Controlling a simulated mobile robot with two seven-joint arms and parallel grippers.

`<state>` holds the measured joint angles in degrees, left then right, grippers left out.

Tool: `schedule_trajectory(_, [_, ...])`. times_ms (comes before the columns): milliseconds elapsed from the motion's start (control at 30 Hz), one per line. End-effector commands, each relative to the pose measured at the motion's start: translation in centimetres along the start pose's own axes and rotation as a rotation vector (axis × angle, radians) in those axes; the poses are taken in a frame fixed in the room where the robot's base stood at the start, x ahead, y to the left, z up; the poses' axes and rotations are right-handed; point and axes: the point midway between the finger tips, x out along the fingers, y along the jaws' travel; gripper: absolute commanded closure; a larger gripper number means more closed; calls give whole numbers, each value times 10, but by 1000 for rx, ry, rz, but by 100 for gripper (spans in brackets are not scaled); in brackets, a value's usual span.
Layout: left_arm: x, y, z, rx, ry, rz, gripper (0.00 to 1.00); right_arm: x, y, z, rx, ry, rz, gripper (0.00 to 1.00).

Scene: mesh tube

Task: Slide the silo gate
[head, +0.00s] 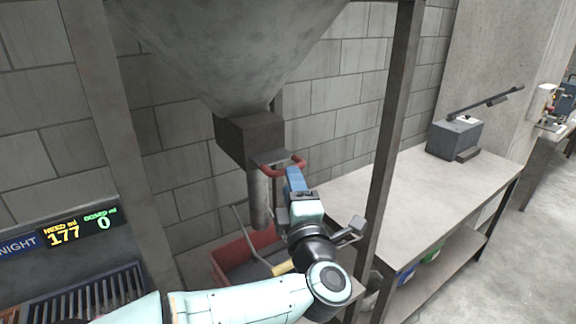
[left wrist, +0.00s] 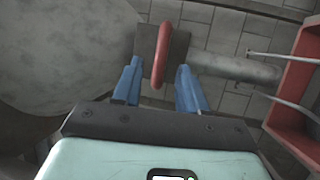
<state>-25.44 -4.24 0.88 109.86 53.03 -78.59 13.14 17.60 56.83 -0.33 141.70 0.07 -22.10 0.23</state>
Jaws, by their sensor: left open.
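The silo (head: 225,50) is a grey cone narrowing to a dark outlet box (head: 248,138). The gate's red looped handle (head: 298,163) sticks out from the box on a flat grey plate (head: 268,158). A grey tube (head: 259,198) hangs below the box. My left gripper (head: 294,176) is at the handle with its blue fingers open. In the left wrist view the red handle (left wrist: 161,50) lies between the two fingers of my left gripper (left wrist: 158,72), with gaps visible on both sides. My right gripper is in neither view.
A red bin (head: 234,262) with a wire handle stands below the tube. A grey post (head: 389,130) rises right of my gripper, with a workbench (head: 420,185) beyond it. A display (head: 75,230) at left reads 177 and 0.

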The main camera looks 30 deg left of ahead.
Motion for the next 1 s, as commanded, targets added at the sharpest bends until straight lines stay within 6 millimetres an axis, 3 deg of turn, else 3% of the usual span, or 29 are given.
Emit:
schedule_trajectory(100, [24,1,0,3,3,0,58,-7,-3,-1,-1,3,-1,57])
schedule_trajectory(300, [47,1,0,2,0,1,58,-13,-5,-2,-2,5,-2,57])
schedule_trajectory(667, [53,0,0,2,-1,1,58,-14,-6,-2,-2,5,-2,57])
schedule_trajectory(700, [53,0,0,2,-1,1,61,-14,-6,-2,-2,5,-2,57])
schedule_trajectory(800, [53,0,0,2,-1,1,94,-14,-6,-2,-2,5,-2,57])
schedule_trajectory(833, [53,0,0,2,-1,1,100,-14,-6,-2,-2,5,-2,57])
schedule_trajectory(1000, [51,0,1,2,-2,1,100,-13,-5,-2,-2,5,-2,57])
